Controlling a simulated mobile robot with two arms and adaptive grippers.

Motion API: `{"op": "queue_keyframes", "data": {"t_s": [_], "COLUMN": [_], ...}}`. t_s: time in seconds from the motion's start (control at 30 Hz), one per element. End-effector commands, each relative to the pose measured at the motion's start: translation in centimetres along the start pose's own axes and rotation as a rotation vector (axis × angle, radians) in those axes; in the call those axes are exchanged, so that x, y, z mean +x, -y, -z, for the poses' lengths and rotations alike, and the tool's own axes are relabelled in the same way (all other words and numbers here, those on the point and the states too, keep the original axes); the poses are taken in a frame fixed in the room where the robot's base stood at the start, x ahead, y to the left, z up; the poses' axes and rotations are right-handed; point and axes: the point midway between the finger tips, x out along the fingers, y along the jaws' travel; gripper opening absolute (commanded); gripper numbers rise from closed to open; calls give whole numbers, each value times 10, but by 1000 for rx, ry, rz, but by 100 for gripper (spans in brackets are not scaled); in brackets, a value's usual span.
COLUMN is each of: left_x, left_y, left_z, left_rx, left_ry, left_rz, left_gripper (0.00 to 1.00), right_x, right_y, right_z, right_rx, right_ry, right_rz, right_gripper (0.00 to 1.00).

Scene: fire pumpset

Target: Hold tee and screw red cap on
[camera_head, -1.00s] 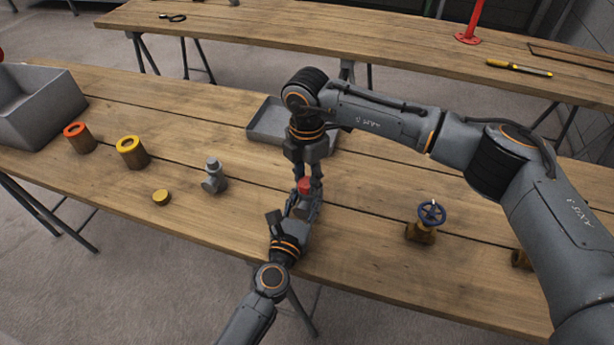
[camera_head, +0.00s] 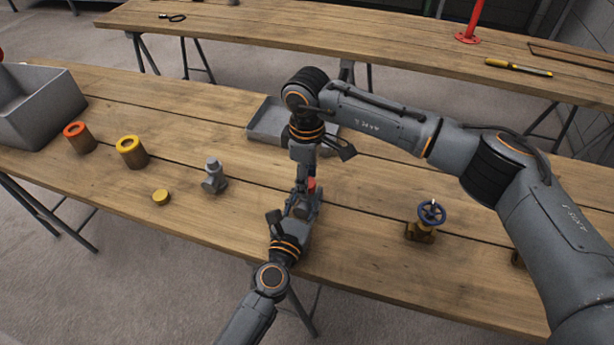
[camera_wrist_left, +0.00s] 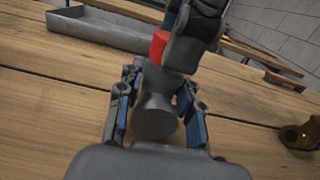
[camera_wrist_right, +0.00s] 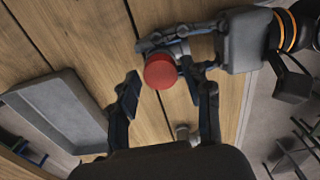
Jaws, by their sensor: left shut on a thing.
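My left gripper (camera_wrist_left: 155,108) is shut on a grey metal tee (camera_wrist_left: 155,120), holding it above the table's front part. In the head view that gripper (camera_head: 302,203) hides most of the tee. A red cap (camera_head: 311,184) is at the tee's top end; it also shows in the left wrist view (camera_wrist_left: 158,47), partly covered by a right finger. In the right wrist view the cap (camera_wrist_right: 160,71) appears on the tee, but I cannot tell how far it is threaded. My right gripper (camera_wrist_right: 167,100) is open above it, its fingers spread apart and clear of the cap.
A shallow grey tray (camera_head: 268,122) lies behind the grippers. Another grey fitting (camera_head: 213,177), a yellow disc (camera_head: 161,197), yellow (camera_head: 132,153) and orange-topped (camera_head: 79,138) cylinders and a grey bin (camera_head: 45,105) are to the left. A blue-handled valve (camera_head: 424,222) stands right.

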Motion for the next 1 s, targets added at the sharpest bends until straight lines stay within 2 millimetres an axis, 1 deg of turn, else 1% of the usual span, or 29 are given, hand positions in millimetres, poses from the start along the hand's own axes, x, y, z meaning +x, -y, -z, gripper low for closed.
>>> {"op": "queue_keyframes", "data": {"t_s": [0.33,0.47,0.6,0.7,0.97,1.0], "left_x": [0,0,0,0,0,0], "left_y": [0,0,0,0,0,0], "left_z": [0,0,0,0,0,0], "left_rx": [0,0,-1,-1,-1,-1], "left_ry": [-1,-1,-1,-1,-1,-1], "left_rz": [1,1,1,1,1,1], "left_gripper": [0,0,0,0,0,0], "right_x": [-1,-12,-31,-42,-44,-44], "right_y": [0,0,0,0,0,0], "right_z": [0,0,0,0,0,0], "right_rx": [-1,-2,-2,-2,-2,-2], "right_ry": [0,1,0,0,1,1], "right_rz": [1,0,-1,0,1,2], "right_gripper": [58,58,58,58,58,54]}}
